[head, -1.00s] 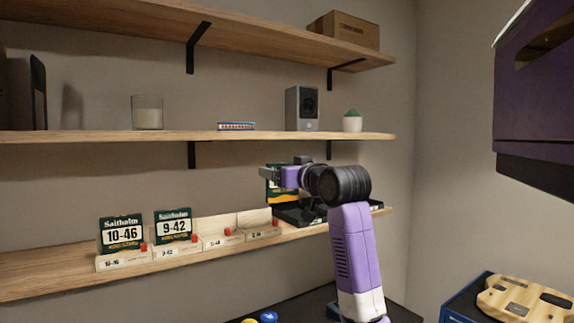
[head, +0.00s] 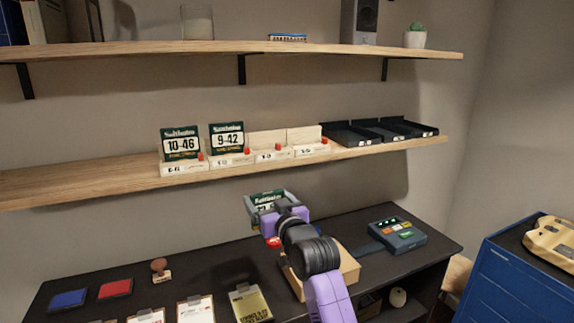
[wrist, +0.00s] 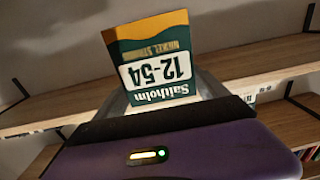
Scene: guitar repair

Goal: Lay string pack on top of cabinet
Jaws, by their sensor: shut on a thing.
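My gripper (head: 272,207) is shut on a string pack (wrist: 155,72), which shows upside down in the wrist view. The pack is green, white and orange and reads "Saitholm 12-54". In the head view the pack (head: 267,197) is partly hidden by the gripper, which holds it in the air above the dark bench, below the lower shelf. A blue cabinet (head: 505,285) stands at the right, well away from the gripper, with a pale wooden guitar body (head: 551,241) on its dark top (head: 508,240).
The lower shelf (head: 90,185) bears two more string packs (head: 181,143) in labelled holders and black trays (head: 380,130). The dark bench (head: 215,262) holds a device with buttons (head: 397,236), a wooden block (head: 348,264), ink pads (head: 115,289) and clipboards. A gap separates bench and cabinet.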

